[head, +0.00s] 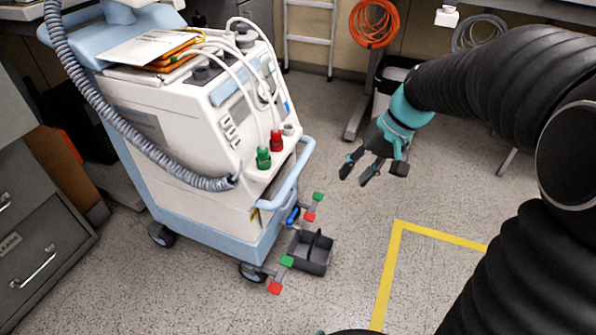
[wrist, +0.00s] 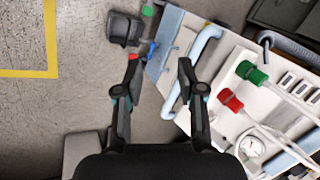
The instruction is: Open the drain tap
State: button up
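A small blue lever (head: 293,215), which looks like the drain tap, sits low on the front of the white and light-blue machine cart (head: 190,125). It is small, and its exact setting is hard to tell. The blue lever also shows in the wrist view (wrist: 152,51), near the top, between the lines of my fingers. My gripper (head: 362,176) is in the air to the right of the cart, higher than the lever and apart from it. In the wrist view my gripper (wrist: 159,64) has its two fingers spread with nothing between them.
A dark grey divided bin (head: 321,250) sits below the lever, between brackets with green (head: 318,196) and red (head: 275,288) blocks. A light-blue handle rail (head: 290,180) juts out above the lever. Green (head: 263,158) and red (head: 277,140) connectors are higher up. Floor right of the bin is clear.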

jog(key=w+a+f+g+y+b, duration=0.1)
jog(key=w+f+y, duration=0.2)
jog(key=w+f, duration=0.45)
jog(key=w+f+y+b, duration=0.2)
jog(key=w+f, duration=0.3)
jog(key=f, duration=0.6)
jog(key=w+a+f+g+y+b, duration=0.1)
jog(key=w+f+y, duration=0.2)
jog(key=w+f, duration=0.45)
jog(key=m+t+y, duration=0.1)
jog(key=y, duration=0.2)
send_near(295, 212)
jog(key=a, duration=0.3)
jog(key=a+f, duration=0.1)
jog(key=a, duration=0.2)
jog(key=a+f+b, duration=0.1)
jog(key=a, duration=0.3)
jog(key=shift+s+f, duration=0.15)
jog(key=shift+s, duration=0.05)
grip_shut()
